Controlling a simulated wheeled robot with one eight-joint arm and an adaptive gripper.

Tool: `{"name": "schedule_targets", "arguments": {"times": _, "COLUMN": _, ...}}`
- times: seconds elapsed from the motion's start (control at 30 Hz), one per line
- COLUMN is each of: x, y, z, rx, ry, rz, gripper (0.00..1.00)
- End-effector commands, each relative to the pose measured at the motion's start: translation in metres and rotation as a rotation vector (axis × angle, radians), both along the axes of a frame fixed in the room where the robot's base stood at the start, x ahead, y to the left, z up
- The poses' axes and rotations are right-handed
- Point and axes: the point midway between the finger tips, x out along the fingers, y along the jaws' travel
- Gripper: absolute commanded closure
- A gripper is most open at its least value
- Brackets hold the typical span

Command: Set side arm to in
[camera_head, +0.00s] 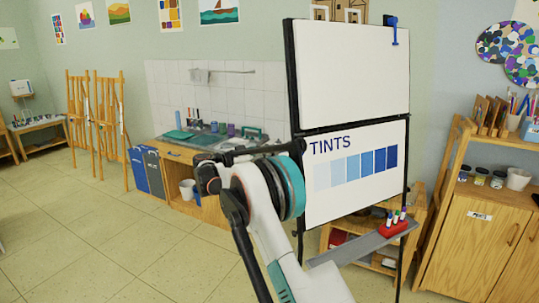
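A flip-chart stand with a black frame (292,70) stands right of centre. It has a blank white upper sheet (350,75) and a lower sheet headed TINTS (355,172) with a row of blue squares. A blue clamp-like piece (393,30) hangs at its top right corner by a short black mount. A dark bar (270,149) reaches left from the frame's left edge at mid height, behind or against my arm. I cannot tell whether it is the side arm or part of my gripper. My white and teal arm covers this area, and my gripper's fingers cannot be made out.
A grey tray (345,250) with a red marker holder (393,229) juts from the stand's lower front. A wooden cabinet (485,235) stands close at right. A sink counter (180,150) is behind at left, with wooden easels (97,115) farther left. The left floor is clear.

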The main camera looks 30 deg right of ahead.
Motion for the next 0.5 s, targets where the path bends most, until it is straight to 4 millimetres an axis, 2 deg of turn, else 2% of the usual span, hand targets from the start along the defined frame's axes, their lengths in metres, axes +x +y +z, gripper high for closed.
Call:
{"name": "schedule_targets", "arguments": {"times": 0.17, "x": 0.000, "y": -0.003, "z": 0.000, "rx": 0.000, "ry": 0.000, "rz": 0.000, "gripper": 1.00}}
{"name": "schedule_targets", "arguments": {"times": 0.4, "x": 0.001, "y": -0.038, "z": 0.000, "rx": -0.001, "ry": 0.000, "rz": 0.000, "gripper": 1.00}}
{"name": "schedule_targets", "arguments": {"times": 0.5, "x": 0.001, "y": -0.044, "z": 0.000, "rx": 0.000, "ry": 0.000, "rz": 0.001, "gripper": 1.00}}
